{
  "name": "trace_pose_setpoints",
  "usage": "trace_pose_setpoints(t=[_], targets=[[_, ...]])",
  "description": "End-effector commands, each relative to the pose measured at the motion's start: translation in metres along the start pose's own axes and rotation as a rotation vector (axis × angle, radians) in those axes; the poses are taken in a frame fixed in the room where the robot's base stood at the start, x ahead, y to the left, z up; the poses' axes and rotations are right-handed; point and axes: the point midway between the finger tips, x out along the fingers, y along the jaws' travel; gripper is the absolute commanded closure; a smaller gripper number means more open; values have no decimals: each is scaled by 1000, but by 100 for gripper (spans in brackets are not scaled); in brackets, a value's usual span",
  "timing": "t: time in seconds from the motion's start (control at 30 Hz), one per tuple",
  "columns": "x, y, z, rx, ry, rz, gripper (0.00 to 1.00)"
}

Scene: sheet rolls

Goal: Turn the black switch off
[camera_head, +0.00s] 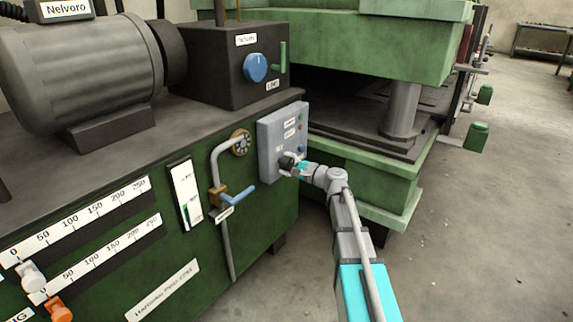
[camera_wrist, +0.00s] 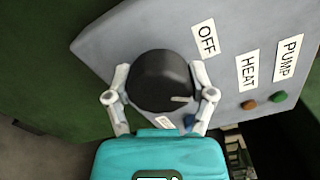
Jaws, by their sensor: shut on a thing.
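The black switch (camera_wrist: 160,80) is a round black knob with a pale pointer mark on its lower right edge. It sits on a grey control panel (camera_wrist: 130,35), beside a white OFF label (camera_wrist: 206,38). In the head view the black switch (camera_head: 287,160) is at the panel's lower part, partly covered by my gripper (camera_head: 292,166). In the wrist view my gripper (camera_wrist: 160,100) has one finger on each side of the knob, shut on it. The pointer mark is toward the right finger, not at the OFF label.
The panel carries labels HEAT (camera_wrist: 247,72) and PUMP (camera_wrist: 288,58), with an orange and a green light. A blue knob (camera_head: 255,67), a pipe with a blue-handled valve (camera_head: 238,195) and a green press (camera_head: 370,170) stand nearby. The floor at right is clear.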

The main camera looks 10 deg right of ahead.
Motion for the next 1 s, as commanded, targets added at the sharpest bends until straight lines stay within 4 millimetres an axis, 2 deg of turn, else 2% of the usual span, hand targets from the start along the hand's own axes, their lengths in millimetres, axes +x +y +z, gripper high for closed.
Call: trace_pose_setpoints(t=[0.5, 0.7, 1.0], targets=[[0, 1, 0, -441, 0, 0, 77], [0, 1, 0, -533, 1, 0, 77], [0, 1, 0, -573, 0, 1, 77]])
